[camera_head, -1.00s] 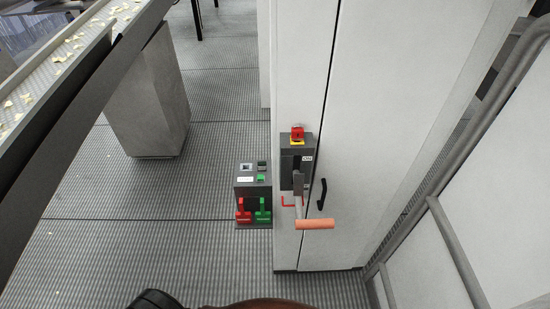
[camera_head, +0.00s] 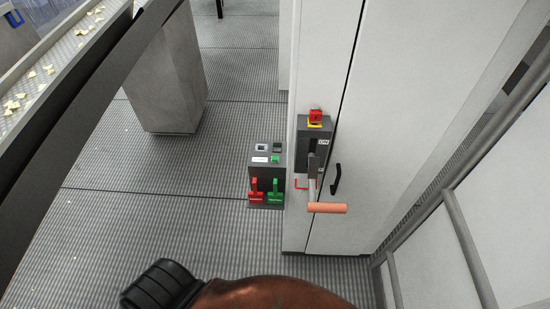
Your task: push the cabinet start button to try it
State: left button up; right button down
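The tall white cabinet (camera_head: 400,90) stands right of centre. On its front edge is a dark switch box (camera_head: 312,145) with a red knob on a yellow base (camera_head: 315,117). A lever with an orange grip (camera_head: 327,208) sticks out below the box. Left of the cabinet is a low dark grey control box (camera_head: 266,178), with a small green button (camera_head: 275,159), a dark square, a light square and a white label on top. A red tag piece (camera_head: 255,193) and a green tag piece (camera_head: 274,193) sit at its front. Neither of my grippers is in view.
A conveyor (camera_head: 60,90) with pale pieces runs along the upper left, beside a grey block (camera_head: 165,75). A grey metal rail frame (camera_head: 460,225) stands at the right. The ribbed floor (camera_head: 150,225) left of the control box is clear.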

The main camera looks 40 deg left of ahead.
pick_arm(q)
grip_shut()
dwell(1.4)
